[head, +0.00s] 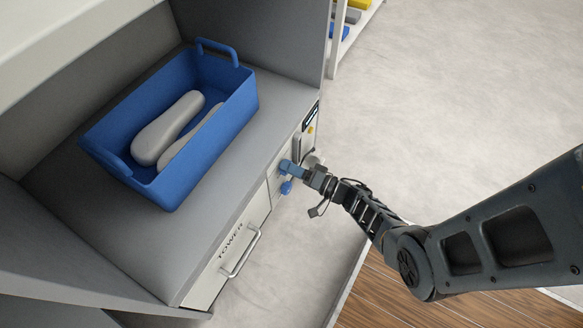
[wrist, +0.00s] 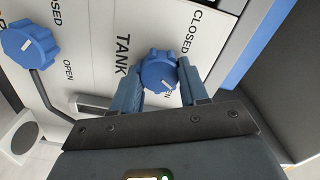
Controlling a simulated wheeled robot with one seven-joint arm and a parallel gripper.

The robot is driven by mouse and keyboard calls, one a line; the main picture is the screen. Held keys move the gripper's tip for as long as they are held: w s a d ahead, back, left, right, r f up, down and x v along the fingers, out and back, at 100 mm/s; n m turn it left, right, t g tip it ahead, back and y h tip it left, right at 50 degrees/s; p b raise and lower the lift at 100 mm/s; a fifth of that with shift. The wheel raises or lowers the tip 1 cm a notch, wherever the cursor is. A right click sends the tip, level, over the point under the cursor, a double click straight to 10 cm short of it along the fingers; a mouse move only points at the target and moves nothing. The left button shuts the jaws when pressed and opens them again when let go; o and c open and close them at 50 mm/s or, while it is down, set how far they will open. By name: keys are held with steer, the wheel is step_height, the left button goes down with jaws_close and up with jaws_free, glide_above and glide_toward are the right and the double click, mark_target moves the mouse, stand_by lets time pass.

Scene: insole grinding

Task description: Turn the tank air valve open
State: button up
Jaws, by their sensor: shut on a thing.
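The tank air valve is a blue ribbed knob (wrist: 158,70) on a white panel, beside the printed word TANK and a CLOSED label. My gripper (wrist: 161,86) has one blue-grey finger on each side of this knob and is shut on it. A small white mark shows on the knob's face towards the gripper, near partly hidden OPEN lettering. In the head view my gripper (head: 292,168) reaches the panel at the right end of the cabinet. The knob's near side is partly hidden by the fingers.
A second blue knob (wrist: 30,47) with its own CLOSED and OPEN labels is at left in the wrist view. A blue bin (head: 222,128) with pale insole-like pieces stands on the grey cabinet top. A drawer handle (head: 241,252) is below. The floor at right is clear.

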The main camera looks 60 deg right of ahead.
steer(key=shift+f+m, duration=0.1)
steer(key=shift+m, duration=1.1)
steer(key=o, duration=1.1)
steer(key=shift+c, duration=0.2)
steer(key=s, duration=0.8)
steer(key=shift+d+p, duration=0.15)
steer(key=shift+p, duration=0.15)
steer(key=shift+w, duration=0.1)
